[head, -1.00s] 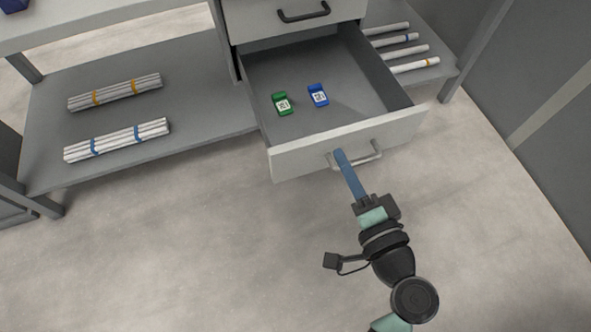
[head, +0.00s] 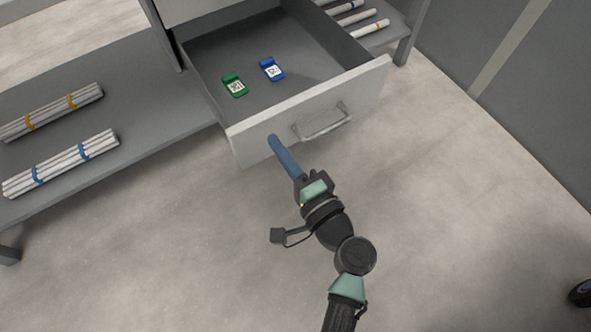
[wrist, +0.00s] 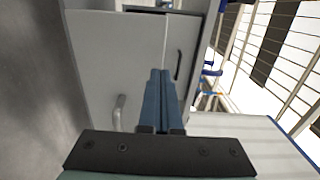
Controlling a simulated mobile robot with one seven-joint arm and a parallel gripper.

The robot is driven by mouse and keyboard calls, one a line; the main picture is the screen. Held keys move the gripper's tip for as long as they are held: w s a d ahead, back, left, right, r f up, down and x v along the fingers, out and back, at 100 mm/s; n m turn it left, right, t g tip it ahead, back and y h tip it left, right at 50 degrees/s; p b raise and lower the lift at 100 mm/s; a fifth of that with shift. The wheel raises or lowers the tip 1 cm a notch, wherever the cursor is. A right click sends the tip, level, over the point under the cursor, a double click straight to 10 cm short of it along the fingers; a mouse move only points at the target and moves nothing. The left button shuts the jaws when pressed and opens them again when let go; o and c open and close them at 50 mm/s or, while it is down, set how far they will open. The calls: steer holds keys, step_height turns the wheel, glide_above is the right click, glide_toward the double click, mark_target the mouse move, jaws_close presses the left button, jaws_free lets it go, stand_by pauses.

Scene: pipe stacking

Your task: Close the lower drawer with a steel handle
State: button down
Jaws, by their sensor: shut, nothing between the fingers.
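The lower drawer (head: 362,92) stands open, pulled out from the cabinet, with its light grey front facing me. Its steel handle (head: 323,122) is a bar on the middle of the front; it also shows in the wrist view (wrist: 119,112). My gripper (head: 274,139) is shut and empty, its long blue fingers together. In the head view the fingertips are at the drawer front, left of the handle; I cannot tell whether they touch it. In the wrist view the fingers (wrist: 160,80) point at the drawer front beside the handle.
A green box (head: 235,86) and a blue box (head: 271,69) lie inside the drawer. Bundles of pipes with orange bands (head: 50,112) and blue bands (head: 60,163) lie on the shelf at left. Loose pipes (head: 358,26) lie at right. The floor (head: 170,250) in front is clear.

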mark_target(261, 124)
steer(key=shift+x, duration=1.8)
steer(key=shift+b, duration=0.3)
